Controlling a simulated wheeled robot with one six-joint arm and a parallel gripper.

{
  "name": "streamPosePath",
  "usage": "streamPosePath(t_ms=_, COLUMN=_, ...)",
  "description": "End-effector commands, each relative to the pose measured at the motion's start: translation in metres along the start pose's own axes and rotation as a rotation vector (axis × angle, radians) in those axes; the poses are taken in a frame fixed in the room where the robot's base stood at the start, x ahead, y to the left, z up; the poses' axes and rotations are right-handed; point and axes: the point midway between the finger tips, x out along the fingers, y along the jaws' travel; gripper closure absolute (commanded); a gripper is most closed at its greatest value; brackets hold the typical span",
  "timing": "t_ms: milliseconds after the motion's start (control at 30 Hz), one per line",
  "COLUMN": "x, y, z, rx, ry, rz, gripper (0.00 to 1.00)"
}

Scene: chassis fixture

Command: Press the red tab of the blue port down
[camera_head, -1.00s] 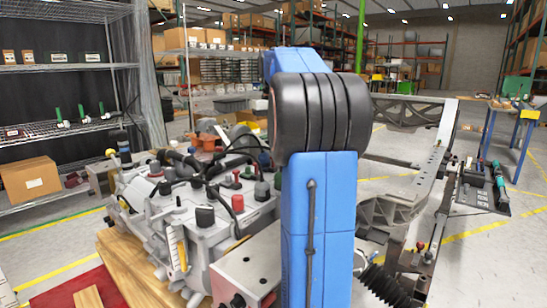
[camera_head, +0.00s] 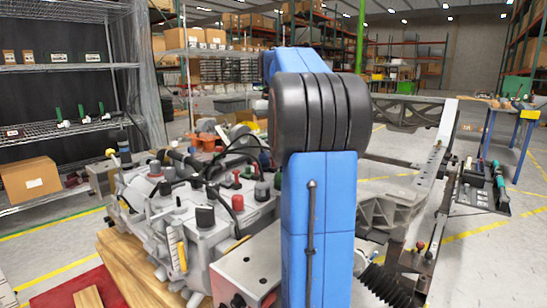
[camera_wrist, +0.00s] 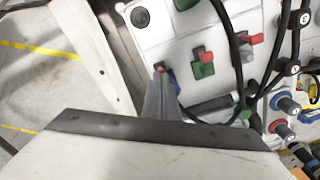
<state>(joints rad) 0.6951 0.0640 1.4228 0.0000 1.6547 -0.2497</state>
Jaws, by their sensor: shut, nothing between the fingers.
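In the wrist view my gripper (camera_wrist: 162,88) is shut and empty, its narrow tip pointing at the pale top of the chassis unit. A small red tab (camera_wrist: 160,69) shows right at the tip, with a little blue beside the fingers. The blue port's body is mostly hidden by the fingers, and I cannot tell whether the tip touches the tab or how far down the tab is. In the head view my blue arm hides the gripper and that spot.
A green port (camera_wrist: 203,70) with its own red tab stands right of the tip. Another red tab (camera_wrist: 257,38) lies farther right. Black cables (camera_wrist: 232,45) loop close by. Blue and red round connectors (camera_wrist: 283,130) sit at the lower right. Shelves (camera_head: 60,130) stand at left.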

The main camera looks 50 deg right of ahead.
Motion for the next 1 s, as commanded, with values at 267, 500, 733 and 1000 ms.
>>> streamPosePath(t_ms=267, x=0.002, y=0.000, z=0.000, rx=0.000, ry=-0.001, rz=0.000, gripper=1.00)
streamPosePath(t_ms=500, x=0.006, y=0.000, z=0.000, rx=0.000, ry=-0.001, rz=0.000, gripper=1.00)
streamPosePath(t_ms=733, x=0.009, y=0.000, z=0.000, rx=0.000, ry=0.000, rz=0.000, gripper=1.00)
streamPosePath(t_ms=1000, x=0.013, y=0.000, z=0.000, rx=0.000, ry=0.000, rz=0.000, gripper=1.00)
